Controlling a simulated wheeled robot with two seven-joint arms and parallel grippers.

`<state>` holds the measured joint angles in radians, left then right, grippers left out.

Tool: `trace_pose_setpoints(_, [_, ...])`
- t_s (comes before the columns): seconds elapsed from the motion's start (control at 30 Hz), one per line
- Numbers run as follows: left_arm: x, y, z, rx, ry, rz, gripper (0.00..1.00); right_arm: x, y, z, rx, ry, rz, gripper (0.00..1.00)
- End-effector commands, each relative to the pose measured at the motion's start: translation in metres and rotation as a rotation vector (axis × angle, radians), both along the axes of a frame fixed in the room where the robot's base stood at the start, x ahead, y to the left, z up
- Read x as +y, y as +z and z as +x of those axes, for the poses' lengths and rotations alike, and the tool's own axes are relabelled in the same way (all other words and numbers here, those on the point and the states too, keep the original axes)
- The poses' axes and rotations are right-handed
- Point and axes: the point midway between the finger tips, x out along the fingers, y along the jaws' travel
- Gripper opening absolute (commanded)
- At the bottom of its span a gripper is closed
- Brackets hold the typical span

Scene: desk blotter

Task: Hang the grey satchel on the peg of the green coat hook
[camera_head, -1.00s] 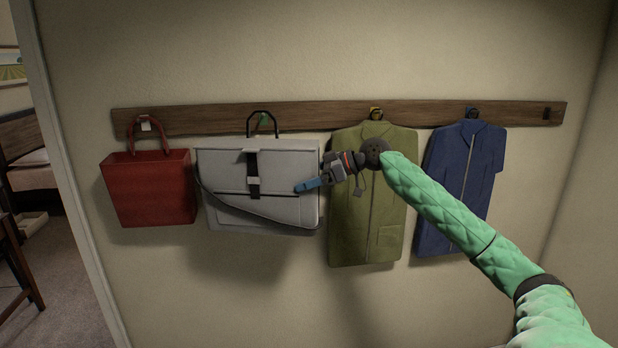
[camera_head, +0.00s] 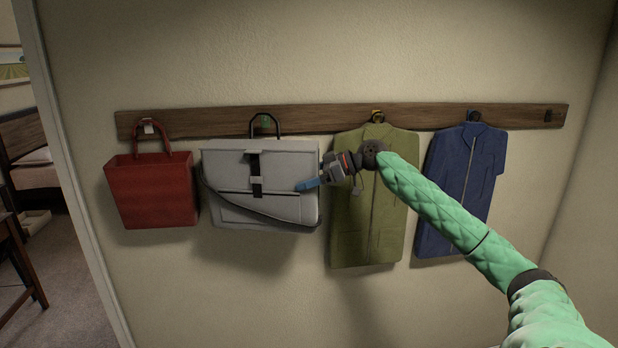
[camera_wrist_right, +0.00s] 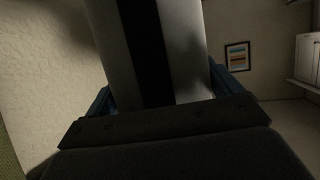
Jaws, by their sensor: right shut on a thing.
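The grey satchel (camera_head: 232,170) is upright in front of the wall in the head view, with a dark strap across its front. Its black top handle (camera_head: 252,127) frames the green coat hook (camera_head: 265,122). I cannot tell whether the peg passes through the handle or sits behind it. My right gripper (camera_head: 307,184), with blue fingers, is shut on the satchel at its right front. In the right wrist view, the satchel's grey side with a black band (camera_wrist_right: 185,45) stands between the blue fingers. My left gripper is not in view.
A wooden rail (camera_head: 200,118) carries several hooks. A red bag (camera_head: 150,190) hangs left of the satchel. An olive jacket (camera_head: 350,230) and a blue jacket (camera_head: 480,165) hang to the right, the olive one close beside the satchel. The wall below is clear.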

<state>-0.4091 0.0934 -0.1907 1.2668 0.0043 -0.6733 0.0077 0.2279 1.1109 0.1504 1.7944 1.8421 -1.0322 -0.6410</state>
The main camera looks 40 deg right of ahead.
Motion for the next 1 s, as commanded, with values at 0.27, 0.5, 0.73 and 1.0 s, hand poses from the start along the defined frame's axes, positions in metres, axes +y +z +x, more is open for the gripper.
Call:
trace_pose_setpoints(0.27, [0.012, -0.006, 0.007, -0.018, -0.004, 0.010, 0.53, -0.005, 0.002, 0.008, -0.002, -0.001, 0.002, 0.36])
trace_pose_setpoints(0.5, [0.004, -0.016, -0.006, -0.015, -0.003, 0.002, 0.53, -0.009, 0.002, 0.015, -0.002, -0.001, 0.001, 0.36])
trace_pose_setpoints(0.73, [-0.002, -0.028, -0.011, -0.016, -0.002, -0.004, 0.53, -0.013, -0.002, 0.022, -0.002, -0.001, 0.002, 0.36])
trace_pose_setpoints(1.0, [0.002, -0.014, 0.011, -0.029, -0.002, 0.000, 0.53, -0.017, -0.009, 0.029, -0.004, -0.001, 0.002, 0.36])
